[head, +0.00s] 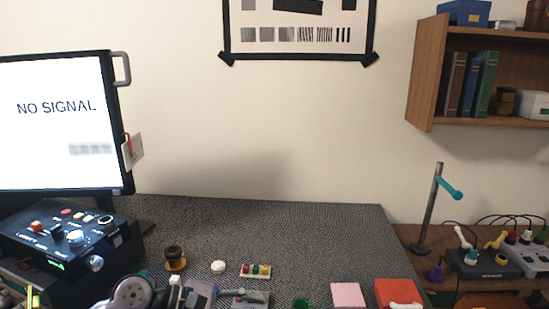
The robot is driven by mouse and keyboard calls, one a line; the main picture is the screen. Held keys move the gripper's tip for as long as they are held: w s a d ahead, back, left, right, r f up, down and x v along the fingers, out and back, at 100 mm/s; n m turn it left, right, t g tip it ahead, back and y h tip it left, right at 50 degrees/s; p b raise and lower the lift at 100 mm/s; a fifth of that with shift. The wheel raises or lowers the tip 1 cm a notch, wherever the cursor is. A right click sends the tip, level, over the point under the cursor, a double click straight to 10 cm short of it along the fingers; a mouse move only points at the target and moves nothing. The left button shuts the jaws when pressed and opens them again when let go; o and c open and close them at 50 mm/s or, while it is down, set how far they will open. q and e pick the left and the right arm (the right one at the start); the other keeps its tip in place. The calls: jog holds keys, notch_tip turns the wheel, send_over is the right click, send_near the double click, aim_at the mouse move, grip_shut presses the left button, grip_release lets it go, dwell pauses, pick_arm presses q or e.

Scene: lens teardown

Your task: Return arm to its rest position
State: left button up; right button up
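A grey upright post (436,210) stands on a round base on the brown side surface at the right. A short teal arm (449,188) sticks out from the upper part of the post and slopes down to the right, touching nothing. Dark and grey rounded parts (132,293) at the bottom edge, left of centre, look like links of my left arm. What may be my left gripper (250,299) is cut off by the bottom edge, so its fingers cannot be made out. My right gripper does not show.
The dark grey mat (320,235) is mostly clear at the back. Along its front lie a black and orange part (175,257), a white piece (218,267), a small button tray (256,271), a pink pad (348,295) and a red block (396,291). A control box (70,236) stands left.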

pick_arm(q)
jog(key=d+r+n+t+h, duration=0.3)
jog(key=r+n+t+h, duration=0.15)
jog(key=r+n, duration=0.3)
jog(key=w+a+r+n+t+y, duration=0.3)
jog(key=a+n+t+y, duration=0.3)
jog(key=n+t, duration=0.9)
jog(key=s+a+f+n+g+y, duration=0.35)
jog(key=a+f+n+y, duration=0.35)
jog(key=n, duration=0.5)
jog(key=s+a+f+n+g+y, duration=0.2)
jog(key=a+f+n+g+y, duration=0.2)
jog(key=a+f+n+y, duration=0.45)
jog(key=s+d+f+n+g+h, duration=0.1)
jog(key=s+f+n+g+h, duration=0.1)
jog(key=s+f+n+g, duration=0.7)
jog(key=s+d+f+n+g+h, duration=0.25)
jog(key=s+f, duration=0.35)
jog(key=s, duration=0.7)
notch_tip(320, 180, down, 24)
jog(key=f, duration=0.1)
jog(key=s+a+f+g+p, duration=0.1)
jog(key=s+a+f+g, duration=0.1)
jog(key=s+f, duration=1.3)
jog(key=shift+s+a+f, duration=0.3)
jog(key=shift+s+a, duration=0.4)
jog(key=shift+s, duration=0.15)
jog(key=shift+m+y, duration=0.25)
